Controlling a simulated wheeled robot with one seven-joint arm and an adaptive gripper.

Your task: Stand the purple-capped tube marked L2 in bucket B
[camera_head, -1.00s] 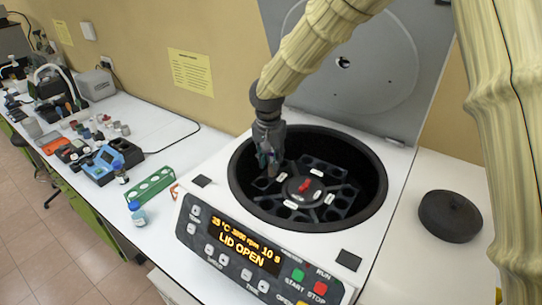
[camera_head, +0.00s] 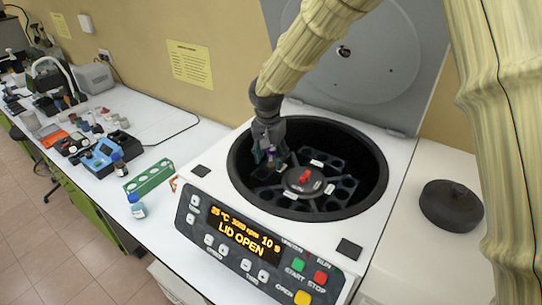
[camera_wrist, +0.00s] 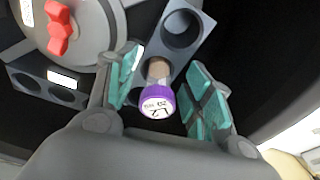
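The purple-capped tube (camera_wrist: 158,102) shows its cap top with the mark L2 in the wrist view. Its brownish body runs down toward a dark multi-hole bucket (camera_wrist: 205,28) in the centrifuge rotor; it appears to stand in one of the holes, though its lower end is hidden. My gripper (camera_wrist: 165,90) is open around the tube, one teal-padded finger on each side, with a clear gap on the right and a narrow one on the left. In the head view, my gripper (camera_head: 271,159) is inside the bowl, left of the hub. The bucket's letter is not legible.
The centrifuge (camera_head: 205,215) has its lid (camera_head: 350,75) raised; its display reads LID OPEN. The bowl wall stands close around my gripper. A red hub knob (camera_head: 305,176) is nearby. A green rack (camera_head: 150,177) and a blue-capped bottle (camera_head: 136,207) stand left. A round black part (camera_head: 451,205) sits right.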

